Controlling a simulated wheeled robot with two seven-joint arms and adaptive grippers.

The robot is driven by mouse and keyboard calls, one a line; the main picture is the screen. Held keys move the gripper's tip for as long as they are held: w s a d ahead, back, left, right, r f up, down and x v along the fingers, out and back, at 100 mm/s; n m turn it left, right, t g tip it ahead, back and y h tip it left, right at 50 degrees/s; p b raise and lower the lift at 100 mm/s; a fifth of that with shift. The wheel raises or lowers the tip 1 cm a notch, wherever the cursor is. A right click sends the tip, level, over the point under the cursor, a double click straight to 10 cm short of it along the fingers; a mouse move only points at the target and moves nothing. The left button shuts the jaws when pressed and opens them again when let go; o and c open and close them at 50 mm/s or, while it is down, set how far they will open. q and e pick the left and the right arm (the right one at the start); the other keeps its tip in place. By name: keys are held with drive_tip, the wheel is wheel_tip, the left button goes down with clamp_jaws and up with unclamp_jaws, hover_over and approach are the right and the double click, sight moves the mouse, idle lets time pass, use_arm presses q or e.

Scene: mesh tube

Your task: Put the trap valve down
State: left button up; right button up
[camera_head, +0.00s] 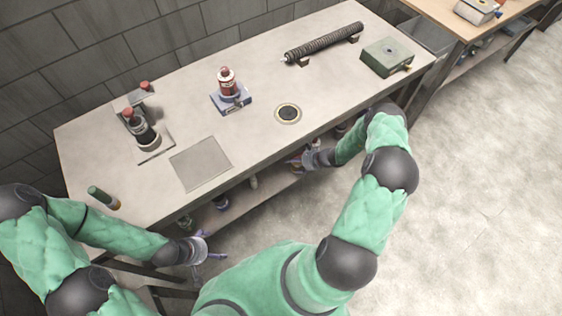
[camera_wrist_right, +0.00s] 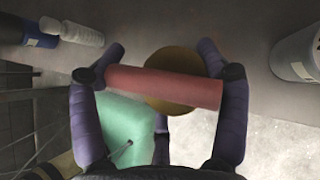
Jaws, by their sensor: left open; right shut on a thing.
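My right gripper (camera_head: 300,161) is at the front edge of the bench, below the level of its top. In the right wrist view the gripper (camera_wrist_right: 165,75) is shut on a red cylinder (camera_wrist_right: 150,84) with a round brass part (camera_wrist_right: 172,102) behind it; this is probably the trap valve. The cylinder lies across between the purple fingers. In the head view the held thing is small and mostly hidden by the hand and bench edge. My left gripper (camera_head: 206,249) is open and empty, low in front of the bench.
A lower shelf (camera_head: 235,203) holds several containers, including a white cylinder (camera_wrist_right: 297,55).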

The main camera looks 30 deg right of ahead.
drive_tip(key=shift+w+a+f+b, duration=0.55)
drive_tip(key=shift+w+a, duration=0.1)
drive_tip(key=shift+w, duration=0.3)
drive_tip(key=shift+w+a+f+b, duration=0.4)
drive_tip(key=shift+w+a+f, duration=0.25)
drive_tip(key=shift+w, duration=0.25)
drive_tip(key=shift+w+a+f+b, duration=0.5)
drive_tip(key=shift+w+a, duration=0.2)
drive_tip(key=shift+w, duration=0.25)
drive_tip(key=shift+f, duration=0.2)
drive_tip(key=o, duration=1.4)
